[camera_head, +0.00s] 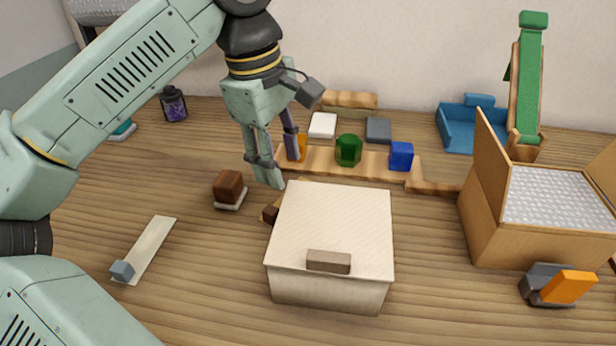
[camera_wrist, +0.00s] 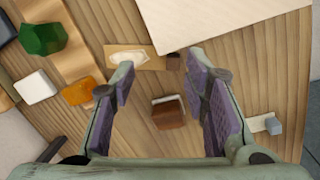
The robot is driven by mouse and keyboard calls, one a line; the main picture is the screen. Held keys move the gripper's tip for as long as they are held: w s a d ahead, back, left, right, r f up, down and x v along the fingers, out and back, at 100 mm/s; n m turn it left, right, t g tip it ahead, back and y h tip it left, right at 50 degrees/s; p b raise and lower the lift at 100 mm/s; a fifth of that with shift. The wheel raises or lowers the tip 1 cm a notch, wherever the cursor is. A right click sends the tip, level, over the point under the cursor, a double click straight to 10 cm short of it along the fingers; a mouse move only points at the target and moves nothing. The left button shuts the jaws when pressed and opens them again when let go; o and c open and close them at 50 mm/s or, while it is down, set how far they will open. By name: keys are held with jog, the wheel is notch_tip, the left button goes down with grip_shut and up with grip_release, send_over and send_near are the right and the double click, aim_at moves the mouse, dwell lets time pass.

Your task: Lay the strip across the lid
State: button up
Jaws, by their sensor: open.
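A pale box with a flat cream lid (camera_head: 335,215) stands at the middle front; a brown block (camera_head: 328,261) sits at the lid's near edge. The lid also fills the top of the wrist view (camera_wrist: 220,15). A pale strip (camera_head: 150,243) lies on the table at the left, with a grey block (camera_head: 122,271) at its near end. A tan strip (camera_wrist: 148,63) with a whitish patch and a dark brown block at one end lies beside the box, mostly hidden in the head view. My gripper (camera_head: 280,168) is open and empty, above the table behind the box.
A brown block on a white base (camera_head: 229,188) stands left of the box. A wooden rail holds orange, green and blue pieces (camera_head: 401,155) behind it. An open carton (camera_head: 545,235) stands right, with a grey and orange item (camera_head: 567,287) before it.

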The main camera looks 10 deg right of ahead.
jog(key=w+a+f+y, duration=0.1)
jog(key=a+y, duration=0.1)
send_over(270, 210)
notch_tip(270, 210, down, 5)
jog(key=shift+r+p, duration=0.2)
jog(key=shift+p, duration=0.1)
jog(key=shift+f+p, duration=0.85)
jog(key=shift+f, duration=1.95)
jog(key=shift+c, duration=0.2)
jog(key=c, duration=0.9)
